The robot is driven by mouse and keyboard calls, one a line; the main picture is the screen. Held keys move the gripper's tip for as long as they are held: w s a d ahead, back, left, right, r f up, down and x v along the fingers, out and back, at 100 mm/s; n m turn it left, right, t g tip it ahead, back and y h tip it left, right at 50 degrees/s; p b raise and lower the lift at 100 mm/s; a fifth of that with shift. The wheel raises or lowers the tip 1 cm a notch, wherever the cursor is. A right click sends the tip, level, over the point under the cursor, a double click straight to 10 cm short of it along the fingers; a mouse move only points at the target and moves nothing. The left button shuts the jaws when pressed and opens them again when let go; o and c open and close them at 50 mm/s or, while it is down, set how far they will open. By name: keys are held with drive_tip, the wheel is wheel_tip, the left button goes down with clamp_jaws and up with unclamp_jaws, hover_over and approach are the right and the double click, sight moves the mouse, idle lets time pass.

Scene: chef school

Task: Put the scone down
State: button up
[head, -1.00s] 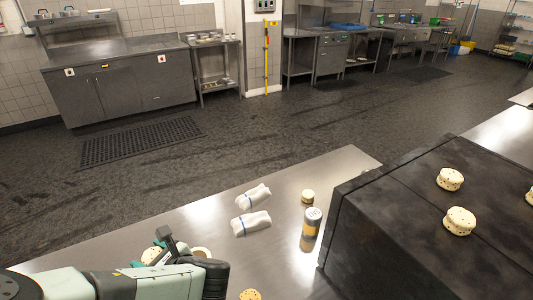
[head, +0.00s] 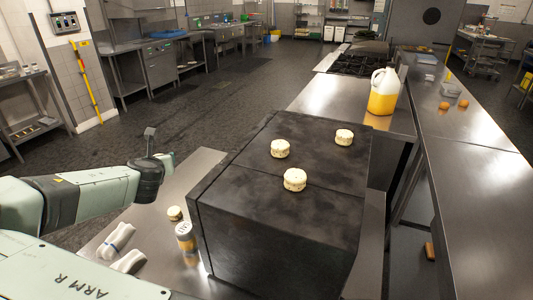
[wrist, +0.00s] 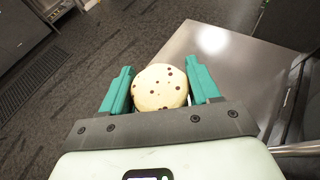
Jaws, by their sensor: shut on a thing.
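My gripper (wrist: 162,72) is shut on a pale round scone (wrist: 160,88) with dark chips, its teal fingers on either side. In the head view my gripper (head: 164,160) is raised at the left, near the edge of the steel table (head: 98,240); the held scone cannot be made out there. The wrist view shows floor and a table corner (wrist: 215,45) beyond the scone. Three more scones, (head: 280,148), (head: 344,136) and (head: 294,180), sit on top of a large dark box (head: 255,215). A small scone (head: 175,213) lies on the steel table.
A can (head: 186,238) stands on the table left of the box. Two rolled white cloths, (head: 116,238) and (head: 129,262), lie nearby. A jug of orange liquid (head: 384,95) stands on the counter behind the box. The box top has bare room around its scones.

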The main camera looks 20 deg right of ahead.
drive_tip(key=w+d+r+m+g+h, duration=0.1)
drive_tip(key=d+r+m+h, duration=0.15)
drive_tip(key=d, duration=0.45)
drive_tip(key=w+d+r+m+g+h, duration=0.1)
drive_tip(key=w+d+r+m+h, duration=0.15)
drive_tip(key=d, duration=0.45)
wheel_tip(320, 180, up, 12)
drive_tip(key=m+g+h, duration=0.7)
drive_tip(key=m+g, duration=0.3)
hover_over(299, 128)
drive_tip(key=f, duration=0.4)
drive_tip(key=shift+s+f, duration=0.2)
drive_tip(key=shift+f, duration=2.45)
drive_tip(key=shift+f, duration=0.15)
drive_tip(key=o, duration=1.1)
drive_tip(key=shift+c, duration=0.2)
